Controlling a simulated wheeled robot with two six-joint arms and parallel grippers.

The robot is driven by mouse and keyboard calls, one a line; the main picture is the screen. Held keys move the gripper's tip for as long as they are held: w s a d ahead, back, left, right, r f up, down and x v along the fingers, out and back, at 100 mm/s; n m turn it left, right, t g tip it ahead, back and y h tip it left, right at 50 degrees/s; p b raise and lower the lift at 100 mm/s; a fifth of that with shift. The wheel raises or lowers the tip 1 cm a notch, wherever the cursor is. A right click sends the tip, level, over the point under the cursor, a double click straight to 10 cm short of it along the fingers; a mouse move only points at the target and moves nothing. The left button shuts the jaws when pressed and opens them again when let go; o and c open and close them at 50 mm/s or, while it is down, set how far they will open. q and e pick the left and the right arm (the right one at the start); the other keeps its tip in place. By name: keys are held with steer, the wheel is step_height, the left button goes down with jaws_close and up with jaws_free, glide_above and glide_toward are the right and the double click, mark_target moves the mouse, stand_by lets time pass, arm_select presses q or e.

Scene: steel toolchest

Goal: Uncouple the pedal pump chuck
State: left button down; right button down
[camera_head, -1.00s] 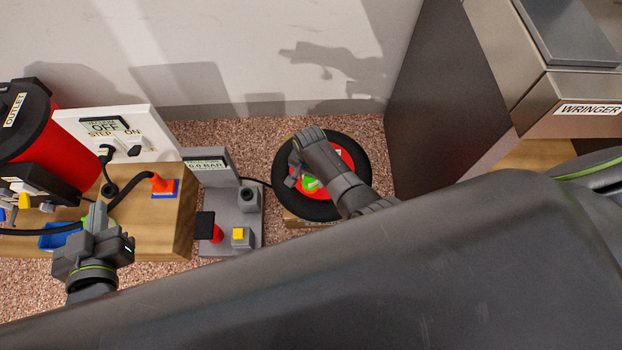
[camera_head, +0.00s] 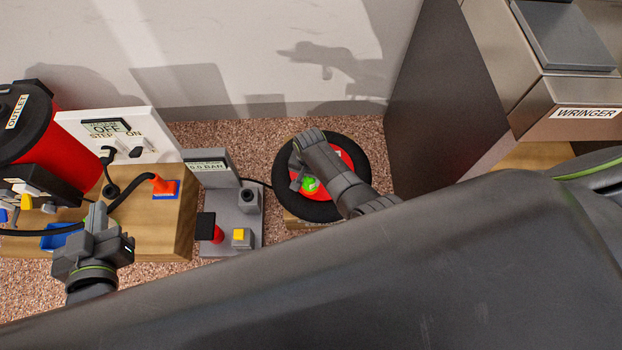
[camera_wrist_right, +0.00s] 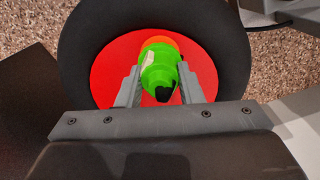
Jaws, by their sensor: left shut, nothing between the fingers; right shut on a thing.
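The wheel with a black tyre (camera_head: 283,172) and red hub lies below the wall. The green chuck (camera_wrist_right: 160,68) is at the hub, with an orange part behind it. My right gripper (camera_wrist_right: 160,80) is shut on the green chuck, one finger on each side. In the head view my right gripper (camera_head: 298,172) covers much of the hub, and a little of the green chuck (camera_head: 310,184) shows. My left gripper (camera_head: 97,215) is shut and empty over the wooden block.
The pump has a black pedal pad (camera_head: 206,226) and a yellow button (camera_head: 239,234). A black hose runs from the pump to the wheel. A steel wringer cabinet (camera_head: 570,110) is at right.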

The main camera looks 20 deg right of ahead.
steer(key=n+p, duration=0.1)
steer(key=n, duration=0.1)
steer(key=shift+n, duration=1.1)
steer(key=shift+n+p, duration=0.45)
steer(key=shift+n, duration=0.25)
steer(key=n, duration=0.2)
steer(key=shift+n+p, duration=0.4)
steer(key=shift+n, duration=0.9)
steer(key=shift+r+p, duration=0.7)
steer(key=shift+p, duration=0.2)
